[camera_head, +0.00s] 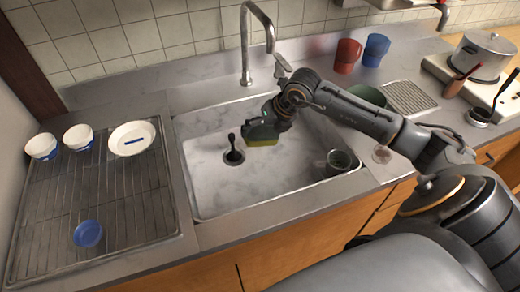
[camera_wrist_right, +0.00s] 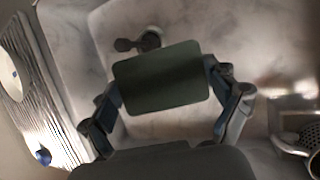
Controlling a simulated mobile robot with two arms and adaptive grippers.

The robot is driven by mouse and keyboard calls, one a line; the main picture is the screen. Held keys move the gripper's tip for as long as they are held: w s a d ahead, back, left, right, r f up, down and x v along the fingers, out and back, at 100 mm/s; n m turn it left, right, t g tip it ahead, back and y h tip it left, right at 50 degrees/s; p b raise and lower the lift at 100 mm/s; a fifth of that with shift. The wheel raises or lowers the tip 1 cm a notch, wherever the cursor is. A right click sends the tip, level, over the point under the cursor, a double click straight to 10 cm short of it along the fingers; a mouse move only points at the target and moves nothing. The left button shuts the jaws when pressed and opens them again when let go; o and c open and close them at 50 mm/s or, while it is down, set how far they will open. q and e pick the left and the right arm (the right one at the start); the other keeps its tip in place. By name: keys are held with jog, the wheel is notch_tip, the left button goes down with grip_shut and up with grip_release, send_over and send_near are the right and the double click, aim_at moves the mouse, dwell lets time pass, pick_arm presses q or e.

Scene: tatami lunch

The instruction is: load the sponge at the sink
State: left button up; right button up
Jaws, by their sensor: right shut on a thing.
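A sponge (camera_head: 262,141), yellowish below with a dark green pad, is held above the sink basin (camera_head: 215,190). My right gripper (camera_head: 272,126) is shut on it, reaching in from the right. In the right wrist view the green face of the sponge (camera_wrist_right: 160,80) spans between the two fingers. The tall faucet (camera_head: 245,45) stands behind the sink. My left gripper is not in view.
A dark stopper-like piece (camera_head: 233,152) stands in the basin, and a grey mug (camera_head: 338,160) is at its right side. The left drying rack (camera_head: 130,195) holds bowls and a plate. A red cup (camera_head: 347,56), blue cup (camera_head: 376,49) and green bowl (camera_head: 367,95) stand right.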

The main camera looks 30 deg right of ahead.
aim_at(262, 131)
jog(key=shift+r+p, duration=1.35)
jog(key=shift+r, duration=1.3)
jog(key=shift+r+p, duration=1.1)
jog(key=shift+r, duration=0.9)
jog(key=shift+s+f, duration=0.1)
